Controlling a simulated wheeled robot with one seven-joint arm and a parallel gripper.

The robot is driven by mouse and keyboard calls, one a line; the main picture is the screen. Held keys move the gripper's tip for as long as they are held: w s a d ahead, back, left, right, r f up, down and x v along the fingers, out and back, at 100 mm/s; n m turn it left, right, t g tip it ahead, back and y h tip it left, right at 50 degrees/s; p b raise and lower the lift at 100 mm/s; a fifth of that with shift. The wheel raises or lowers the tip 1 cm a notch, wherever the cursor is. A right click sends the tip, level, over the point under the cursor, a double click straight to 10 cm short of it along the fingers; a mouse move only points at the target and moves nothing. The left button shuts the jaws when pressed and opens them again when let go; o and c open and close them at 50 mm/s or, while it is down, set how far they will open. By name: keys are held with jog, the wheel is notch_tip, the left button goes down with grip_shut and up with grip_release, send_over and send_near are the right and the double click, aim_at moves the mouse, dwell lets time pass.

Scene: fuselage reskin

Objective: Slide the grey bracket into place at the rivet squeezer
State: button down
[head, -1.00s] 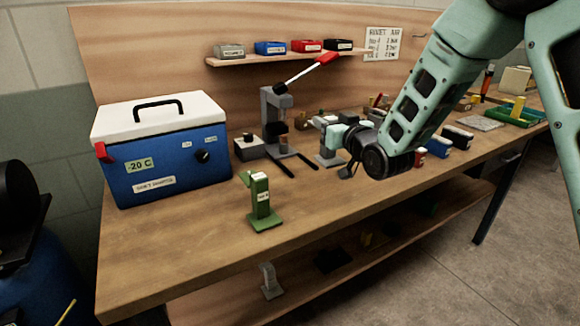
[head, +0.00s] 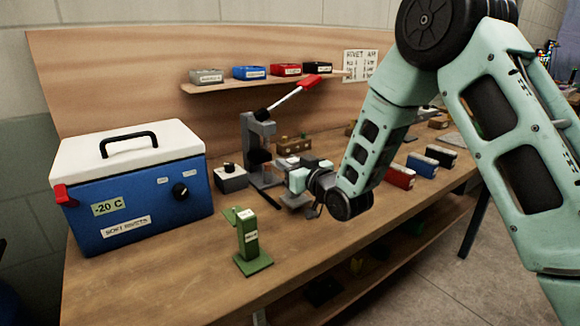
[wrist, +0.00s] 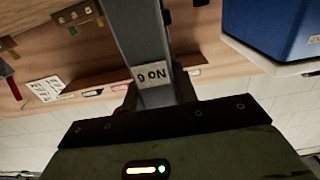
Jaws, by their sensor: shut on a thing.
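The grey bracket (head: 297,203) is in my gripper (head: 303,178), just right of and in front of the rivet squeezer in the head view. Its flat foot shows low over the bench; I cannot tell whether it touches. In the wrist view its grey upright (wrist: 145,40) rises from the gripper, with an upside-down label. My gripper is shut on it; the fingertips are mostly hidden. The rivet squeezer (head: 258,140) is a grey frame with a raised red-ended lever and dark legs on the bench. The bracket appears beside the squeezer, not clearly inside it.
A green bracket (head: 250,240) stands at the front of the bench (head: 170,285). A blue cooler (head: 135,190) is at left. Red, blue and black bins (head: 422,165) stand right of my arm.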

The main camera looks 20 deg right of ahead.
jog(key=shift+f, duration=0.3)
jog(key=shift+f, duration=0.1)
jog(key=shift+f+b, duration=0.35)
jog(key=shift+b, duration=0.2)
jog(key=shift+f, duration=0.2)
jog(key=c, duration=1.1)
grip_release()
jog(key=shift+r, duration=0.15)
